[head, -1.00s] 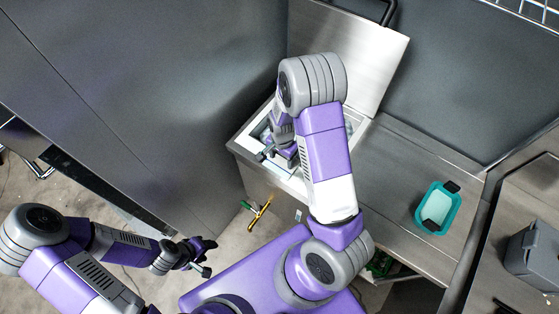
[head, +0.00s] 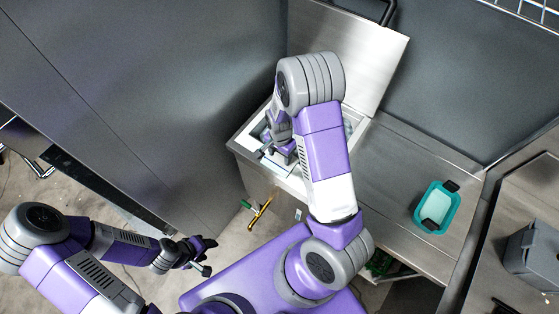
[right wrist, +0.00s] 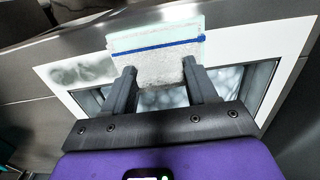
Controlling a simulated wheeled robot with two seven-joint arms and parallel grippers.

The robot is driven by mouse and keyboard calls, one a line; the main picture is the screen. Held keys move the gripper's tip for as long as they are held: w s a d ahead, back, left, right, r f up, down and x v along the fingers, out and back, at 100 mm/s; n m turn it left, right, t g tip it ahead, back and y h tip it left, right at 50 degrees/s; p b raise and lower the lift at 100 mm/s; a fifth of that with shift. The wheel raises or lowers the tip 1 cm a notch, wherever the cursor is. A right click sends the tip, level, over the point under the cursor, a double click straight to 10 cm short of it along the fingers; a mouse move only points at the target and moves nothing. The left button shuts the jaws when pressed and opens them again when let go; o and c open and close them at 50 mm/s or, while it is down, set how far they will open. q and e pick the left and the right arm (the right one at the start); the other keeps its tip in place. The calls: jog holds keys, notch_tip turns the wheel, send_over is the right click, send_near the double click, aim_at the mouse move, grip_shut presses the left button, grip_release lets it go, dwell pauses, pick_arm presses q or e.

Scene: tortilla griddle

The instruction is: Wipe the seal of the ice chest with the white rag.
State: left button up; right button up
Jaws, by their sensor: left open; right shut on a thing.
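The ice chest (head: 262,178) is built into the steel counter, with its lid (head: 372,60) raised. Its white seal (right wrist: 286,48) frames the opening in the right wrist view. A grey smudge (right wrist: 82,72) marks the seal left of the rag. The white rag (right wrist: 165,68), with a blue stripe, is gripped between the fingers of my right gripper (right wrist: 163,88) and lies over the seal's far strip; exact contact is hard to tell. My left gripper (head: 207,256) is open and empty, away from the chest.
A teal tub (head: 450,212) with black handles and pale contents stands on the counter right of the chest. A brass tap with a green handle (head: 260,213) sticks out in front. A grey bin (head: 532,255) is at far right. The counter between chest and tub is clear.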

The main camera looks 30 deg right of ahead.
jog(key=shift+w+a, duration=0.3)
jog(key=shift+w, duration=0.45)
jog(key=shift+w+a, duration=0.3)
jog(key=shift+w, duration=0.4)
jog(key=shift+s, duration=0.1)
jog(key=shift+s+d+f, duration=0.1)
jog(key=shift+s+d, duration=0.2)
jog(key=shift+s, duration=0.45)
jog(key=shift+s+d, duration=0.25)
jog(key=shift+s, duration=0.45)
jog(key=shift+s+d+f, duration=0.1)
jog(key=shift+s+d, duration=0.2)
jog(key=shift+s, duration=0.45)
jog(key=shift+w, duration=0.2)
jog(key=shift+a, duration=0.1)
jog(key=shift+s, duration=0.3)
jog(key=o, duration=0.9)
jog(key=shift+s+d, duration=0.1)
jog(key=shift+d, duration=0.15)
jog(key=shift+c, duration=0.2)
